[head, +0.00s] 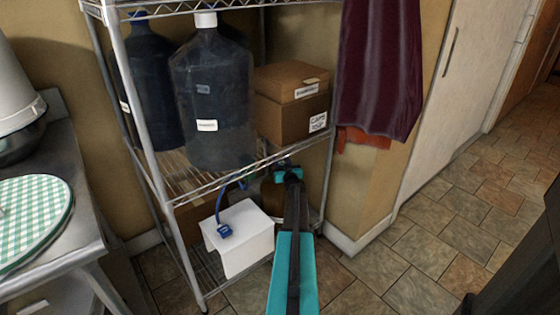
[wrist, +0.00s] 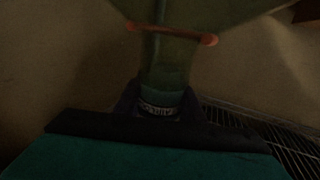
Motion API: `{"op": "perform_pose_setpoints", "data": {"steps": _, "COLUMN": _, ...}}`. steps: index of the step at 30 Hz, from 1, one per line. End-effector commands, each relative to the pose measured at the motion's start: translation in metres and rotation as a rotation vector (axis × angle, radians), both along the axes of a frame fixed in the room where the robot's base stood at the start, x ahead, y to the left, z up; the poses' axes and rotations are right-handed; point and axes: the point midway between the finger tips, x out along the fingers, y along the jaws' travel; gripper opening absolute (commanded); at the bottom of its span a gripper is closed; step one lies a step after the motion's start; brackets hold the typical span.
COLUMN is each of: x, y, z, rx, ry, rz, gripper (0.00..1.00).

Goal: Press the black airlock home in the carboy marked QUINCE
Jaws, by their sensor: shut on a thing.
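My gripper (head: 287,173) reaches low into the wire rack, between the lower shelf and the shelf above it. In the dark wrist view, my gripper (wrist: 158,105) is shut on a dull green, see-through-looking thing (wrist: 165,60). It is narrow between the fingers and widens toward the top of the picture, with an orange band across it. In the head view my arm and gripper cover most of a brown rounded thing (head: 269,194) there. I cannot make out a black airlock or read the name QUINCE in either view.
A white box (head: 240,238) with a blue clip-like piece (head: 224,231) stands left of my gripper. Two large dark bottles (head: 213,100) and cardboard boxes (head: 292,110) fill the shelf above. A rack post stands close on the right. The tiled floor is clear to the right.

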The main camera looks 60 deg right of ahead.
Motion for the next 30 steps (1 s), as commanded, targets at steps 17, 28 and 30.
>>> {"op": "perform_pose_setpoints", "data": {"steps": 17, "x": -0.0002, "y": -0.0004, "z": 0.0007, "rx": 0.000, "ry": 0.000, "rz": -0.001, "gripper": 0.53}}
{"op": "perform_pose_setpoints", "data": {"steps": 28, "x": -0.0005, "y": 0.0002, "z": 0.0014, "rx": -0.001, "ry": -0.001, "rz": 0.000, "gripper": 0.58}}
{"op": "perform_pose_setpoints", "data": {"steps": 30, "x": -0.0016, "y": 0.0012, "z": 0.0015, "rx": -0.001, "ry": -0.001, "rz": 0.000, "gripper": 0.58}}
